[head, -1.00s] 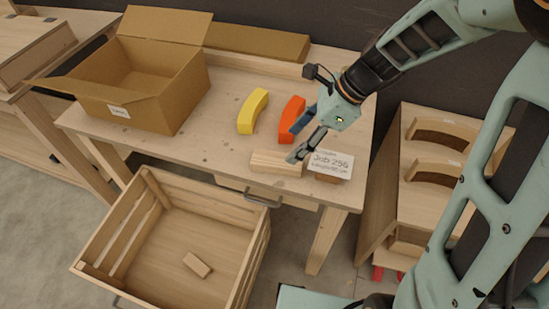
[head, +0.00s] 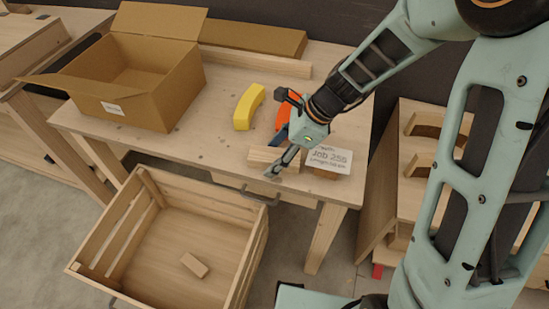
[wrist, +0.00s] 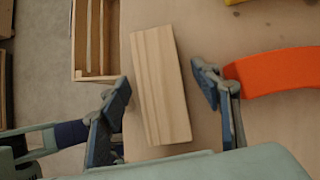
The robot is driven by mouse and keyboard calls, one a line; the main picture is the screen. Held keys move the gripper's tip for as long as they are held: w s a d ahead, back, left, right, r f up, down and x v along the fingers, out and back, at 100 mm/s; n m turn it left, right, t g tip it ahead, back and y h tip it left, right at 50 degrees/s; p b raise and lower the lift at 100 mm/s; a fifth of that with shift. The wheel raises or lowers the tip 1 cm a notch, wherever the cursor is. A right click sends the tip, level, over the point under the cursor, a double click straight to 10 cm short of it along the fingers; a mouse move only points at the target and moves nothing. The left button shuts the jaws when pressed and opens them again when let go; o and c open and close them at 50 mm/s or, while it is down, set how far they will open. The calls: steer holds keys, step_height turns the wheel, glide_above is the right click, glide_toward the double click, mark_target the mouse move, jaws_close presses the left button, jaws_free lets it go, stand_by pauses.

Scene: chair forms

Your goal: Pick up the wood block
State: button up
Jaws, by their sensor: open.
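The wood block (head: 259,156) lies on the light wooden table near its front edge, partly hidden by my gripper in the head view. In the wrist view the wood block (wrist: 160,85) is pale, oblong and slightly tilted, with lengthwise grain lines. My gripper (head: 275,157) is open over it. In the wrist view my gripper (wrist: 163,80) has one finger on each side of the block. I cannot tell whether the left finger touches.
A "Job 256" card (head: 328,160) stands right. An open cardboard box (head: 150,95) is at the left. A slatted crate (head: 112,232) below holds a small block (head: 194,265).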

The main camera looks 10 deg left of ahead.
steer(key=shift+f, duration=0.2)
steer(key=shift+d, duration=0.1)
steer(key=c, duration=1.3)
